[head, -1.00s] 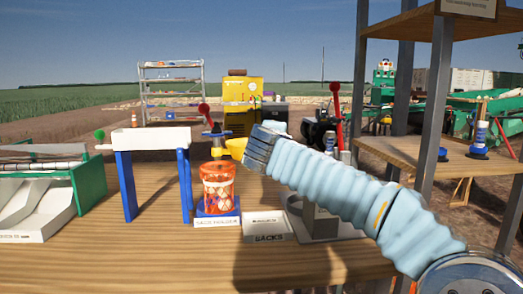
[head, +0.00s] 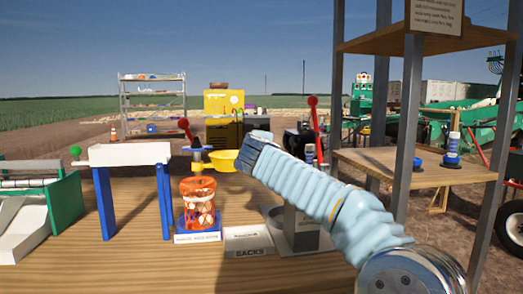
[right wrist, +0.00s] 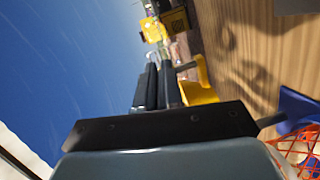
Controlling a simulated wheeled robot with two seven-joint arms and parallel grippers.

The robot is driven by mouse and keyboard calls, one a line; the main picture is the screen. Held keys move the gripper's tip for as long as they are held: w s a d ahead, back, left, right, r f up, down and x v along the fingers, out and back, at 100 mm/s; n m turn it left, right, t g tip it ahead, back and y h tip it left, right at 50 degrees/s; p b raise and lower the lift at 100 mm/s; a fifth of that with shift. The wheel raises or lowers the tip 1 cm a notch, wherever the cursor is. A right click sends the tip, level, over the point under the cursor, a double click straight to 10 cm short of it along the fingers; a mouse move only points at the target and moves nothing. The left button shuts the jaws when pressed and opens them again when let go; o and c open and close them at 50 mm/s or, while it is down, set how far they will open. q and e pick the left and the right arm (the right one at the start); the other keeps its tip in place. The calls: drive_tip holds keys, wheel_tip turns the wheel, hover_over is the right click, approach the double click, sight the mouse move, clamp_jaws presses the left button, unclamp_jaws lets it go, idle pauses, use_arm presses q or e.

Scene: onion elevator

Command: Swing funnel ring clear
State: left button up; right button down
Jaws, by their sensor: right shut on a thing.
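The yellow funnel ring (head: 223,161) sticks out to the right of its blue and yellow stand head, above and to the right of the orange mesh sack (head: 198,197). The sack holds pale onions in a blue holder (head: 182,226). My right gripper (head: 243,157) is at the funnel ring's right side; the sleeved arm hides its fingertips in the head view. In the right wrist view, the dark fingers (right wrist: 158,68) are shut beside the yellow funnel ring (right wrist: 199,90); the exact grip point is hidden. Sack netting (right wrist: 300,148) shows at lower right. My left gripper is out of view.
A red-knobbed lever (head: 184,124) stands behind the sack. A white-topped table with blue legs (head: 130,154) is at left. A sacks tray (head: 248,243) and a grey box (head: 300,228) lie right of the holder. A metal-post shelf (head: 405,130) stands at right.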

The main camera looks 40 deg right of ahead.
drive_tip(key=b+v, duration=0.2)
drive_tip(key=v, duration=1.1)
drive_tip(key=shift+s+a, duration=0.25)
drive_tip(key=shift+s, duration=0.1)
